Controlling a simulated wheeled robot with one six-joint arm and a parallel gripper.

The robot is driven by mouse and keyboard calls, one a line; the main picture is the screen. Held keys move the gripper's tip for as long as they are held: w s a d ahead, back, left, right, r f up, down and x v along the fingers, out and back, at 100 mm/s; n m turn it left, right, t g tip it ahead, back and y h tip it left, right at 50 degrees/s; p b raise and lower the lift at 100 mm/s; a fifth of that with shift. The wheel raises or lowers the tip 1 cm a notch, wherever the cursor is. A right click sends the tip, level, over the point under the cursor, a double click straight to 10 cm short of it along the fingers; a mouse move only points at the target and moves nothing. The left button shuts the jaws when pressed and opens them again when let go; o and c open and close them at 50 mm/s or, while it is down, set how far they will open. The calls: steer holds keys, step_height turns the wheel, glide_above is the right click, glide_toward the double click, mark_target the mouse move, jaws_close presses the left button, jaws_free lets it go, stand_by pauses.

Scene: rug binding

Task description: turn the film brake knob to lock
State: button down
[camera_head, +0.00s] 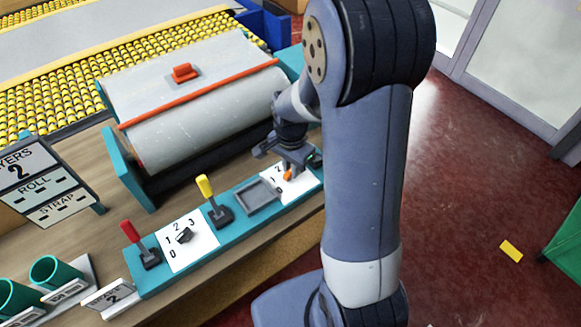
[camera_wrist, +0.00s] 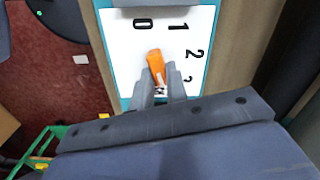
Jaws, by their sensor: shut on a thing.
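An orange knob (camera_wrist: 157,66) stands on a white dial plate (camera_wrist: 118,60) marked 0, 1, 2 and a partly hidden figure. Its free end points toward the 0 in the wrist view. My gripper (camera_wrist: 160,83) is shut on the orange knob, one finger on each side. In the head view my gripper (camera_head: 296,166) is low over the right end of the teal panel, with the orange knob (camera_head: 287,175) showing at its tips. No label reading "film brake" or "lock" is legible.
The teal panel (camera_head: 236,227) also carries a grey tray (camera_head: 259,197), a yellow lever (camera_head: 207,190), a black knob (camera_head: 184,235) on a 0-to-3 dial and a red lever (camera_head: 131,234). A large grey roller (camera_head: 205,115) lies behind.

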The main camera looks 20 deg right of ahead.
steer(key=shift+m, duration=1.5)
steer(key=c, duration=1.4)
jaws_free()
steer(key=shift+s, duration=0.1)
steer(key=shift+r, duration=0.1)
step_height(320, 180, up, 11)
steer(key=shift+f, duration=0.2)
